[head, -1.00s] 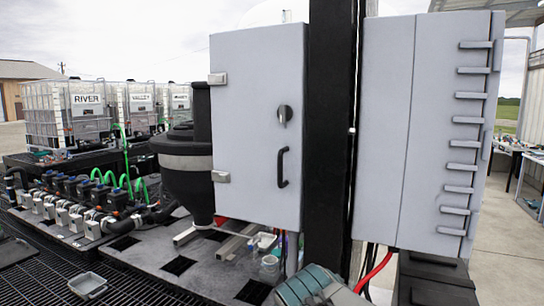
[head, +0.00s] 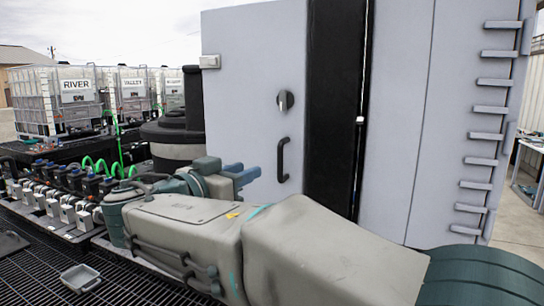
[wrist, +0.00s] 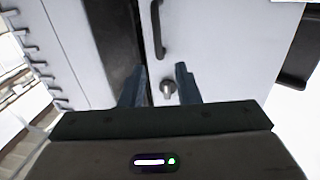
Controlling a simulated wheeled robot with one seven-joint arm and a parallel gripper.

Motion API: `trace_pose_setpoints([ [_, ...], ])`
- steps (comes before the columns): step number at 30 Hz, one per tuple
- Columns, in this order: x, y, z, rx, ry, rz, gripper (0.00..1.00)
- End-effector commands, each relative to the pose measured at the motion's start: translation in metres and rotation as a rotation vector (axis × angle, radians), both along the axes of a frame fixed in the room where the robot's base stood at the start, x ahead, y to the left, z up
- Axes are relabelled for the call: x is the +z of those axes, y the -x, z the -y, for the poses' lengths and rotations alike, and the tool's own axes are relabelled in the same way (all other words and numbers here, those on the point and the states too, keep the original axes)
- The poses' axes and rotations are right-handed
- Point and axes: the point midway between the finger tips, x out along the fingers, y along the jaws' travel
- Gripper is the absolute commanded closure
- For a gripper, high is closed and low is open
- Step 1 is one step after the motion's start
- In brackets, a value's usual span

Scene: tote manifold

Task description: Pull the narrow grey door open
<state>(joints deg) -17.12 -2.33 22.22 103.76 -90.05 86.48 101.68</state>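The narrow grey door (head: 240,100) is a tall flat panel with a black bar handle (head: 283,160) and a round silver knob (head: 285,101) near its right edge. It looks shut. In the wrist view the door (wrist: 215,40) appears upside down, with the handle (wrist: 157,30) above the knob (wrist: 168,89). My gripper (head: 243,175) is in front of the lower door, left of the handle in the head view. Its two blue fingers (wrist: 160,86) are spread apart with nothing held. The handle lies beyond the fingertips, apart from them.
A dark round tank (head: 175,140) stands at left. Valves with green hoses (head: 95,165) and white totes (head: 70,100) lie farther left.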

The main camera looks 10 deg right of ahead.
Motion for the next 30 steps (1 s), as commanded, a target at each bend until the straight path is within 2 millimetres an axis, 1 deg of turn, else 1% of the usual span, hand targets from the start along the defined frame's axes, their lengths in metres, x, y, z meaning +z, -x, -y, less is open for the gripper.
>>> trace_pose_setpoints([
  [1, 0.003, -0.006, 0.008, -0.006, 0.001, -0.003, 0.71],
  [6, 0.004, -0.03, 0.037, -0.011, 0.002, -0.006, 0.71],
  [12, 0.004, -0.058, 0.066, -0.008, 0.001, -0.007, 0.71],
  [15, 0.003, -0.069, 0.078, -0.005, 0.0, -0.006, 0.71],
  [21, 0.001, -0.082, 0.09, -0.002, 0.0, -0.006, 0.71],
  [30, -0.001, -0.084, 0.093, -0.001, 0.0, -0.006, 0.71],
])
